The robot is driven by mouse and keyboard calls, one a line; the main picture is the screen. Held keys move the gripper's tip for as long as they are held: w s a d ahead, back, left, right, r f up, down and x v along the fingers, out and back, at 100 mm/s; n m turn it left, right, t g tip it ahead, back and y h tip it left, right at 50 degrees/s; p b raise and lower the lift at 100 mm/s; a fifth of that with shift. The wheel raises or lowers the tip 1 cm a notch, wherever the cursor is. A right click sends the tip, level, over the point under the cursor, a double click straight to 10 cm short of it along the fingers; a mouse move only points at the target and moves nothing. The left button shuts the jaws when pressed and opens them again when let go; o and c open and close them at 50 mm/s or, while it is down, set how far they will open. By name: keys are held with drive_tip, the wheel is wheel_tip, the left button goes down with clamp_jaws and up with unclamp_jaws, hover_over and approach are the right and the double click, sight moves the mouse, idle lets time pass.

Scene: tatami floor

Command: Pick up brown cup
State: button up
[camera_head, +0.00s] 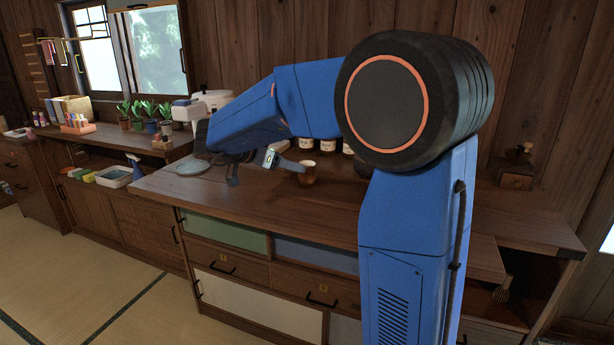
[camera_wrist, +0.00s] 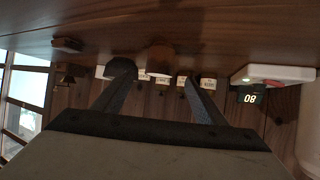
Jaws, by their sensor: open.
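The brown cup (camera_head: 307,173) stands upright on the wooden counter in the head view, to the right of my gripper (camera_head: 240,168). My gripper is low over the counter, partly hidden by my own arm, with a gap to the cup. The wrist view is upside down, with the counter at the top. There the brown cup (camera_wrist: 159,58) shows between the two spread fingertips of my gripper (camera_wrist: 153,76), farther out than the tips. The fingers are open with nothing between them.
Several labelled jars (camera_head: 327,146) stand behind the cup by the wall, also in the wrist view (camera_wrist: 208,83). A small device with a display (camera_head: 270,157) is near the gripper. A pale blue plate (camera_head: 192,168) lies left. A wooden grinder (camera_head: 517,170) stands far right. The front counter is clear.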

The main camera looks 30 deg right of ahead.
sight(314, 170)
drive_tip(key=x, duration=1.4)
drive_tip(key=shift+w+r, duration=0.1)
drive_tip(key=shift+r, duration=0.05)
drive_tip(key=c, duration=1.2)
